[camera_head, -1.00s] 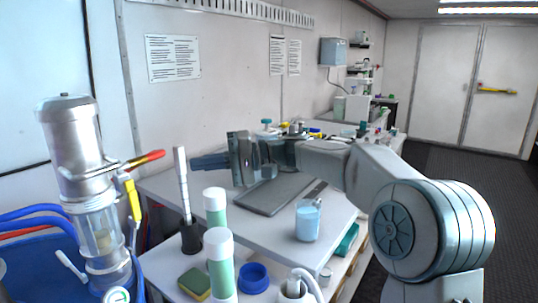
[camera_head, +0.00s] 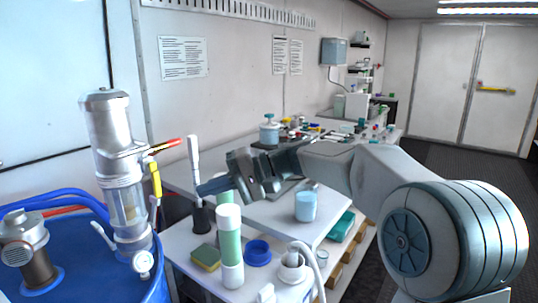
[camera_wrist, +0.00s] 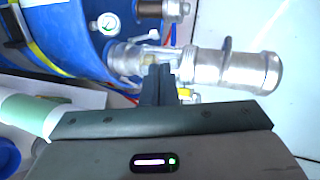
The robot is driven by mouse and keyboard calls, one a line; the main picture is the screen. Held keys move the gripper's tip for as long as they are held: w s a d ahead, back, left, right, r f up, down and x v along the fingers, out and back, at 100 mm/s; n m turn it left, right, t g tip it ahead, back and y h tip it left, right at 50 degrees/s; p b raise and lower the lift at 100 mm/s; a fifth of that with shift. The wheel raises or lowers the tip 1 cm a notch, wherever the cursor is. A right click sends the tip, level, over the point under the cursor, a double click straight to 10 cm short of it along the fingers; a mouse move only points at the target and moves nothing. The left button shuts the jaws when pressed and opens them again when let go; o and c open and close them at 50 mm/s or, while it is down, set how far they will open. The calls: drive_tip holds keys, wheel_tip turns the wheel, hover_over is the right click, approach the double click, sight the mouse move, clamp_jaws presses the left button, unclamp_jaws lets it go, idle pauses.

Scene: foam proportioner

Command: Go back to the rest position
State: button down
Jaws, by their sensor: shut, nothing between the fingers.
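My gripper (camera_head: 213,186) is shut and empty. In the head view it points left, above the bench, with its fingertips close to the white stick in the dark holder. In the wrist view the shut fingers (camera_wrist: 159,85) point toward the silver foam proportioner (camera_wrist: 225,68) and the blue drum. The proportioner (camera_head: 122,165) also stands upright at the left in the head view, apart from my gripper. It has a red-tipped lever, a yellow handle and a round gauge (camera_head: 144,262).
The bench (camera_head: 190,265) holds a green-and-white bottle (camera_head: 229,245), a sponge (camera_head: 206,258), a blue ring (camera_head: 257,252) and a beaker (camera_head: 306,205). A blue drum (camera_head: 95,265) with hoses stands at the left. The dark floor at right (camera_head: 470,175) is clear.

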drive_tip(key=s+d+f+t+h+p, duration=0.1)
drive_tip(key=s+d+f+h, duration=0.3)
drive_tip(key=s+d, duration=0.3)
drive_tip(key=s+d+f+m+t+h+p, duration=0.1)
drive_tip(key=s+d+f+h, duration=0.4)
drive_tip(key=d, duration=0.6)
drive_tip(key=s+d+f+m+t+h+p, duration=0.1)
drive_tip(key=s+d+f+t+h+p, duration=0.1)
drive_tip(key=s+d+f+h, duration=0.3)
drive_tip(key=s+d+f, duration=0.1)
drive_tip(key=s+d, duration=0.3)
drive_tip(key=shift+s+d+t+p, duration=0.15)
drive_tip(key=shift+s+t+p, duration=0.15)
drive_tip(key=shift+s, duration=0.05)
drive_tip(key=shift+f, duration=0.1)
